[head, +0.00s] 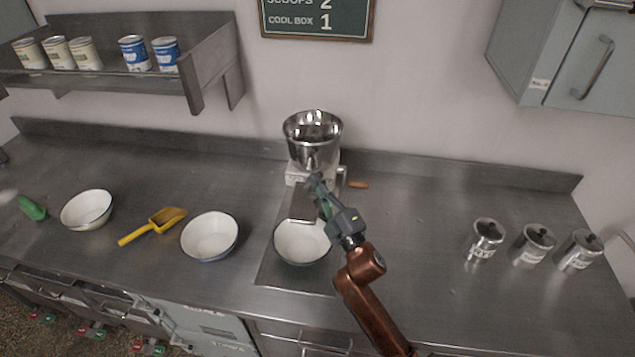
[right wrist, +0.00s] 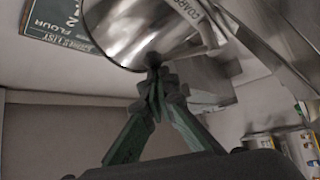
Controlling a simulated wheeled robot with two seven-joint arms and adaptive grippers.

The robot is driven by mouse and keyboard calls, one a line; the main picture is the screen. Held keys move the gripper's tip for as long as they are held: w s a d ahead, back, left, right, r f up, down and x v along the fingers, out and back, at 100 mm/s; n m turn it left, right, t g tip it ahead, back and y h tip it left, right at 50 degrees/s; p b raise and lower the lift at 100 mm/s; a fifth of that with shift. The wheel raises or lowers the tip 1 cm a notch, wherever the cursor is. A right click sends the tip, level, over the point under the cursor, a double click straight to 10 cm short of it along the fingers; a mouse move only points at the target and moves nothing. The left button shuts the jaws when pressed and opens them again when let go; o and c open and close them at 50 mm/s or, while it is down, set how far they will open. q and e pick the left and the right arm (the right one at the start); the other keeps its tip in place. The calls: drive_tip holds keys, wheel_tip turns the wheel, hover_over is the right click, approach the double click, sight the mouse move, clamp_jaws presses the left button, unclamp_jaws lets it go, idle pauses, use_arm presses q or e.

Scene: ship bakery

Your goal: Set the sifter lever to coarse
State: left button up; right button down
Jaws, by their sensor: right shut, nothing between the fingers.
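The sifter (head: 312,150) stands at the back of the steel counter, with a shiny metal hopper on a pale body. A crank with a wooden handle (head: 357,184) sticks out at its right side. My right gripper (head: 316,181) is shut and empty, its fingertips at the front of the sifter body below the hopper. In the right wrist view the hopper (right wrist: 140,30) fills the top, with a white plate lettered "COARSE" (right wrist: 190,10) beside it. The shut fingertips (right wrist: 156,78) are just below the hopper. I cannot make out the lever or whether the fingers touch it.
A white bowl (head: 302,246) sits under the sifter chute. Another bowl (head: 209,238), a yellow scoop (head: 155,226) and a third bowl (head: 86,211) lie to the left. Lidded canisters (head: 484,240) stand at right. A shelf with cans (head: 134,54) hangs at upper left.

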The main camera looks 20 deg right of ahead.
drive_tip(key=a+r+p, duration=0.3)
drive_tip(key=a+f+b+v, duration=0.1)
drive_tip(key=b+v, duration=0.1)
drive_tip(key=v, duration=0.8)
drive_tip(key=shift+f+b, duration=0.3)
drive_tip(key=shift+f, duration=0.1)
drive_tip(key=shift+d, duration=0.15)
